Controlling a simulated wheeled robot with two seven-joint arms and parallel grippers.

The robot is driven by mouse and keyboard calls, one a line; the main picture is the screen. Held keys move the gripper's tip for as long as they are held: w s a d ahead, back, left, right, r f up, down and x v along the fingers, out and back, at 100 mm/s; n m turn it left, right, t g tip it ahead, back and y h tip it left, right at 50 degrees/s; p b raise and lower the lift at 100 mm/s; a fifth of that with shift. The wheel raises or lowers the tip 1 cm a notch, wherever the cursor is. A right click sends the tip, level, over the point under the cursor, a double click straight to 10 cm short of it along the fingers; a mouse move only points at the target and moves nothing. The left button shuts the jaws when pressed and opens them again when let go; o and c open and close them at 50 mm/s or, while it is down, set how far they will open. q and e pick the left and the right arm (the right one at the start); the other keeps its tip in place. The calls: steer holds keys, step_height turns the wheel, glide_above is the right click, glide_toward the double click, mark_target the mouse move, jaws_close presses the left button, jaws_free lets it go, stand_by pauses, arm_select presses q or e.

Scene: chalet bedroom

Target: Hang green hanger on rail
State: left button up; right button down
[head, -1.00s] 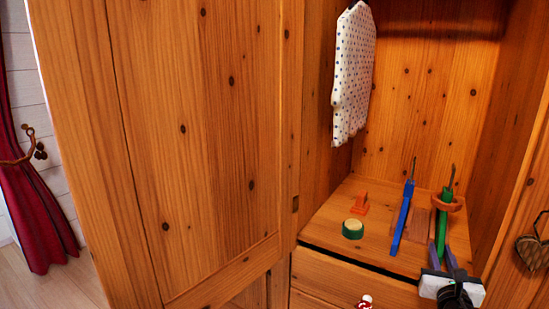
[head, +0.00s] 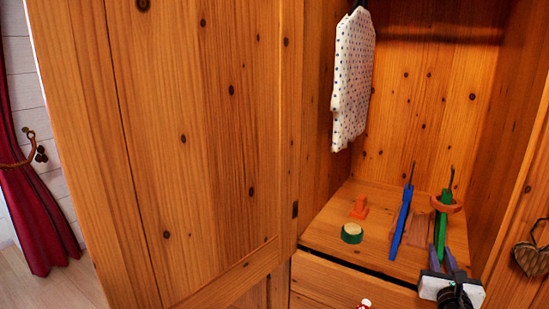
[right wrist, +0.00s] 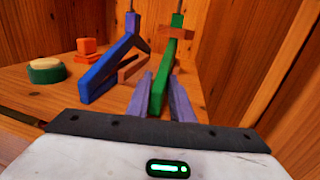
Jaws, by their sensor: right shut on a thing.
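The green hanger (head: 442,226) stands upright, edge-on, in the right part of the wardrobe compartment, with its hook pointing up. My right gripper (head: 442,260) comes in from the lower right and is shut on its lower end. In the right wrist view, the purple fingers (right wrist: 159,97) sit on both sides of the green hanger (right wrist: 167,70). A blue hanger (head: 402,220) stands just left of it; it also shows in the right wrist view (right wrist: 103,75). The rail is hidden above the top of the head view. My left gripper is out of view.
A dotted white garment (head: 353,80) hangs at upper left in the wardrobe. An orange object (head: 359,207) and a green round tin (head: 352,233) lie on the wardrobe floor (head: 325,232). A wooden door (head: 190,150) stands at left.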

steer(key=shift+w+a+r+p, duration=0.1)
steer(key=shift+a+r+p, duration=0.1)
steer(key=shift+r+p, duration=1.4)
steer(key=shift+r+b, duration=0.2)
steer(key=shift+b, duration=0.15)
steer(key=shift+d, duration=0.1)
steer(key=shift+p+v, duration=0.7)
steer(key=shift+v, duration=0.7)
steer(key=shift+s+a+f+p, duration=0.1)
steer(key=shift+s+a+p, duration=0.4)
steer(key=shift+s+a, duration=0.45)
steer(key=a+p+v, duration=0.1)
steer(key=v, duration=0.5)
steer(key=shift+p, duration=0.35)
steer(key=shift+s+a, duration=0.1)
